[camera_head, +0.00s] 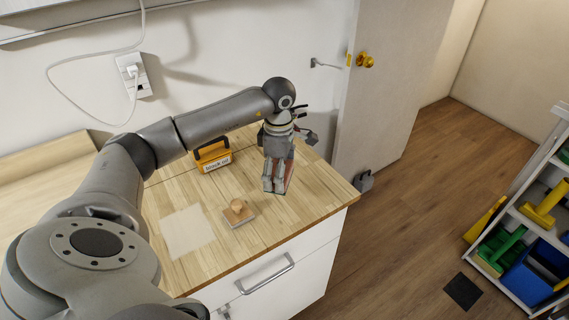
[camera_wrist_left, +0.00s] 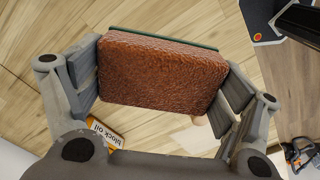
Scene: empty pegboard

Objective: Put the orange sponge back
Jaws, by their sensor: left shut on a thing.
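The orange sponge looks red-brown with a thin green layer along one face. It fills the middle of the left wrist view (camera_wrist_left: 162,72) and shows as a narrow edge-on slab in the head view (camera_head: 289,172). My left gripper (camera_head: 275,186) is shut on it, one finger pad at each end, as the left wrist view (camera_wrist_left: 158,80) shows. The gripper holds the sponge over the right part of the wooden worktop (camera_head: 285,222). I cannot tell the exact height above the wood. My right gripper is not in view.
An orange and white box marked "block oil" (camera_head: 212,156) stands behind, left of the gripper. A wooden block with a round knob (camera_head: 238,213) lies at the front, beside a pale rectangular patch (camera_head: 186,232). A door (camera_head: 385,80) and shelf (camera_head: 535,225) are at right.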

